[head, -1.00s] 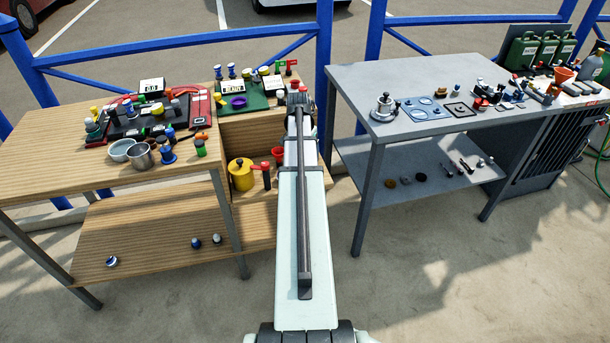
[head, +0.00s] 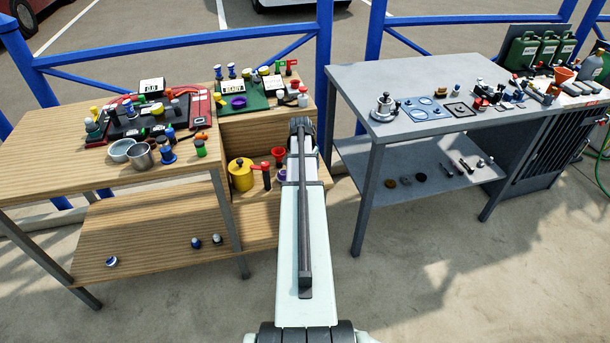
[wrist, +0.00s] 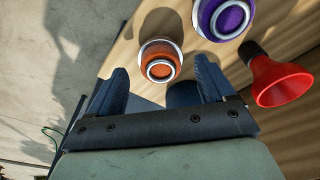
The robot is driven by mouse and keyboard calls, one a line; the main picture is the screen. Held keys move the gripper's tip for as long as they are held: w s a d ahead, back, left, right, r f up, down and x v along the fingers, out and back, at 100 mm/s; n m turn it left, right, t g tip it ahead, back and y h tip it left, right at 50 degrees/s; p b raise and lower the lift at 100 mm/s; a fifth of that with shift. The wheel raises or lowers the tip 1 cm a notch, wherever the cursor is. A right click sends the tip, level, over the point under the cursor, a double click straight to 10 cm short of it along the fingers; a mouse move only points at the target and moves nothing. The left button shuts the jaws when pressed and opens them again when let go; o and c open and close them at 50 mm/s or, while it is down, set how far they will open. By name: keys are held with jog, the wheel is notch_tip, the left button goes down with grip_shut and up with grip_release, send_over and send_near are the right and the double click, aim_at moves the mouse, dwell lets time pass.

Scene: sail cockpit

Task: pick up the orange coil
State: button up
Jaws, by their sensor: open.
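The orange coil (wrist: 160,62), a short orange-brown cylinder with pale rings at its end, lies on a wooden surface in the wrist view. It shows just ahead of my gripper (wrist: 163,80), between the lines of the two fingers. My gripper is open, and nothing is held between its fingers. In the head view my arm reaches toward the right end of the wooden bench's lower step, and the orange coil is hidden there. I cannot tell how far the fingertips are from the coil.
A purple coil (wrist: 222,17) lies close to the right of the orange coil, with a red funnel (wrist: 281,81) farther right. A yellow pot (head: 241,175) stands left on the same step. The wooden upper step (head: 240,128) rises behind. A grey table (head: 350,90) stands to the right.

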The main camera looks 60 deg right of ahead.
jog(key=f, duration=0.3)
jog(key=shift+d+f, duration=0.15)
jog(key=shift+d, duration=0.15)
jog(key=c, duration=1.1)
